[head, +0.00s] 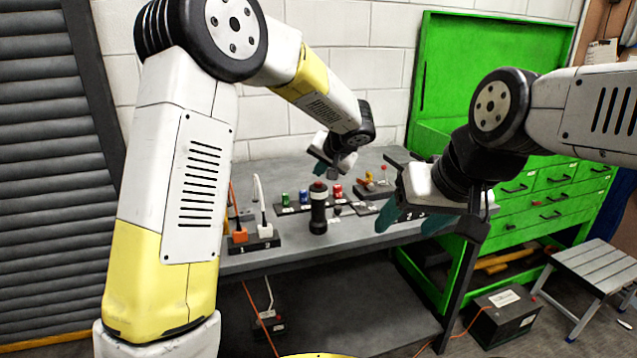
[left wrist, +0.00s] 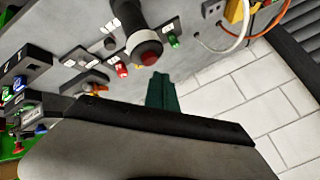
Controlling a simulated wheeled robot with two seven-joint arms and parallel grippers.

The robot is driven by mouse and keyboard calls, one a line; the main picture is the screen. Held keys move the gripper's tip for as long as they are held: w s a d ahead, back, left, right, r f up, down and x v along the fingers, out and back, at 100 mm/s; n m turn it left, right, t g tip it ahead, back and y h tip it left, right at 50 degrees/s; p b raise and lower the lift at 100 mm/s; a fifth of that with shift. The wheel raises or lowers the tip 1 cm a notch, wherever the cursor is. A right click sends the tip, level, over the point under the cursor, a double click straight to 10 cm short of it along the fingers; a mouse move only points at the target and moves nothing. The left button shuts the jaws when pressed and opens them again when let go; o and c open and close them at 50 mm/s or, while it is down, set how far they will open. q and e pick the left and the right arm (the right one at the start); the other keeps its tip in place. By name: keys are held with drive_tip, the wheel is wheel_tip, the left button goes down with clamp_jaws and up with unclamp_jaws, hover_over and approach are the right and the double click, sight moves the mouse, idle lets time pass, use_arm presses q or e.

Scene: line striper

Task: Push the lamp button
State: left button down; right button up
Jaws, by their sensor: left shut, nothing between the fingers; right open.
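The lamp (head: 318,212) is a dark upright cylinder with a light band, standing on the grey workbench. Its red button (head: 318,186) is on top. In the left wrist view the red button (left wrist: 149,54) shows at the end of the dark lamp body (left wrist: 131,18), close to the teal fingertips but apart from them in the picture. My left gripper (head: 325,172) is shut and empty, above and just behind the lamp in the head view. Its fingers also show in the left wrist view (left wrist: 162,94). My right gripper (head: 408,220) is open and empty over the bench's right part.
The grey workbench (head: 285,256) also carries green, blue and red small parts on a dark strip (head: 300,208), and plugs with cables on a block (head: 254,244) at left. A green tool cabinet (head: 490,80) stands behind right. A grey step stool (head: 600,266) stands at right.

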sight(320, 184)
use_arm(q)
drive_tip(key=shift+f, duration=0.1)
drive_tip(key=shift+f, duration=0.35)
drive_tip(key=shift+f, duration=0.45)
idle(0.5)
drive_tip(key=shift+r, duration=0.9)
wheel_tip(320, 184, up, 6)
idle(0.5)
